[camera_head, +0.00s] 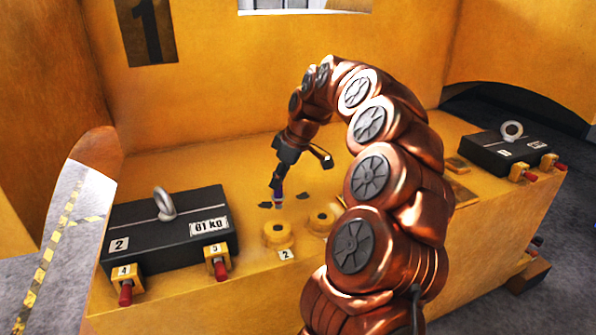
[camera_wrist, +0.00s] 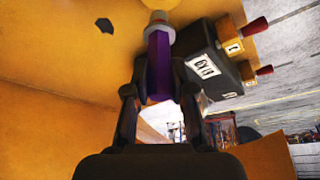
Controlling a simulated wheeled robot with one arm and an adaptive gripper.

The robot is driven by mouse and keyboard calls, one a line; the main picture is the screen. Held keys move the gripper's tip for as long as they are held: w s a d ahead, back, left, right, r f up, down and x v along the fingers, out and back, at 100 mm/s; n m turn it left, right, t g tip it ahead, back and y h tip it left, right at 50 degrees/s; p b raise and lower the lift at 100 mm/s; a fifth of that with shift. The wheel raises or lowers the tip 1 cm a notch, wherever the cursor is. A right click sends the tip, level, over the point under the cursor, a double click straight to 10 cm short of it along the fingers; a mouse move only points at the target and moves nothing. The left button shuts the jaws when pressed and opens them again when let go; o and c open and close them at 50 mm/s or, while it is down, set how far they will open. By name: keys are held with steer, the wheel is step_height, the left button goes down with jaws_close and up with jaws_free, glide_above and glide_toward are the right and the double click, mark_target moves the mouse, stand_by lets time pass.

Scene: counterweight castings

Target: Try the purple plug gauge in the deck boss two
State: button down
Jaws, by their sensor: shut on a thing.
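My gripper (camera_head: 277,187) is shut on the purple plug gauge (camera_wrist: 158,66) and holds it pointing down over the yellow deck. In the wrist view my gripper (camera_wrist: 158,92) has a finger on each side of its purple handle.
A second yellow boss (camera_head: 322,221) stands right of boss two, close to my arm. A black 61 kg weight (camera_head: 165,232) with a lifting eye and red-handled clamps (camera_head: 218,262) sits left. Another black weight (camera_head: 502,152) is at right. Dark patches (camera_head: 303,195) mark the deck.

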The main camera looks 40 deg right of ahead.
mark_target(281, 202)
steer(key=shift+w+a+r, duration=0.1)
steer(key=shift+a, duration=0.2)
steer(key=shift+b, duration=0.45)
steer(key=shift+f+b, duration=1.85)
steer(key=shift+f, duration=1.15)
steer(key=shift+b, duration=0.85)
steer(key=shift+f+b, duration=1.5)
steer(key=shift+f, duration=0.75)
steer(key=shift+r, duration=0.25)
stand_by(0.9)
